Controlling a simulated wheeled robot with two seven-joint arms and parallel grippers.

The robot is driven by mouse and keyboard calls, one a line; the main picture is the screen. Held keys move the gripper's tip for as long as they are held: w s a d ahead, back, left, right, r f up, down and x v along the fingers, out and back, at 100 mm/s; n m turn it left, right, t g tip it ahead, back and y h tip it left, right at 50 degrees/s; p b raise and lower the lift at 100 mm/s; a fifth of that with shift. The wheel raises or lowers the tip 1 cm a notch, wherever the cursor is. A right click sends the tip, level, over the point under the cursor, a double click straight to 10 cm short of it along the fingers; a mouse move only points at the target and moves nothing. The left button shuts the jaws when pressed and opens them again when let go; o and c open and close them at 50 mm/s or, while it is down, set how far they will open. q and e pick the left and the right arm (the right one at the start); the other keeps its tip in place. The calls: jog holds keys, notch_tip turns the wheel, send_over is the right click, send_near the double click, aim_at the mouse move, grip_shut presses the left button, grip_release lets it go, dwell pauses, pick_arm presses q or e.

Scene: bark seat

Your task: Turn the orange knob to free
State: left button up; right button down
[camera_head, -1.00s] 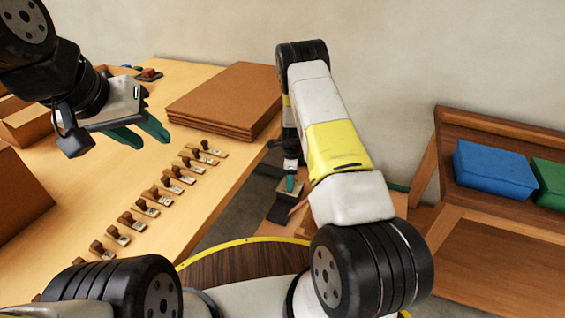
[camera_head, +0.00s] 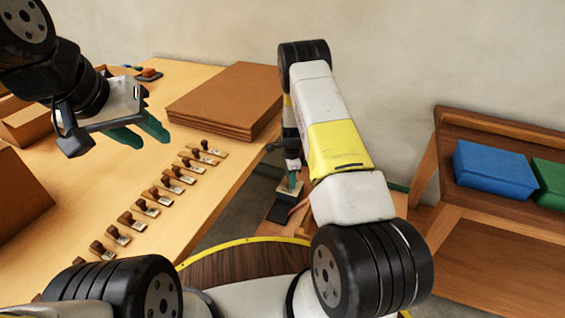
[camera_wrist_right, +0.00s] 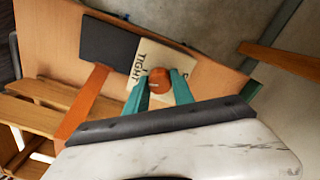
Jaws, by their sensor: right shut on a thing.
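The orange knob (camera_wrist_right: 159,80) sits on a pale plate (camera_wrist_right: 146,54) lettered "TIGHT" in the right wrist view. Part of the lettering is covered. My right gripper (camera_wrist_right: 160,88) has one teal finger on each side of the knob and is shut on it. In the head view the right gripper (camera_head: 291,182) reaches down to the pale plate beyond the table's right edge, and its arm hides much of that spot. My left gripper (camera_head: 140,135) is open and empty, held above the table at the left.
A dark pad (camera_wrist_right: 107,44) and an orange-brown strip (camera_wrist_right: 86,103) lie beside the plate. Several stamps on small cards (camera_head: 149,207) line the table, with stacked brown boards (camera_head: 225,98) behind. Blue (camera_head: 494,170) and green bins stand on a wooden rack at right.

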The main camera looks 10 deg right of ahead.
jog(key=n, duration=0.4)
jog(key=shift+n, duration=0.3)
jog(key=n, duration=0.4)
jog(key=shift+w+n, duration=0.1)
jog(key=shift+n, duration=0.2)
jog(key=n, duration=0.3)
jog(key=shift+r+n, duration=0.1)
jog(key=shift+n, duration=0.2)
jog(key=n, duration=0.4)
jog(key=shift+n, duration=0.3)
jog(key=n, duration=0.3)
jog(key=shift+n, duration=0.3)
jog(key=n, duration=0.8)
jog(key=shift+a, duration=0.1)
jog(key=shift+n, duration=1.9)
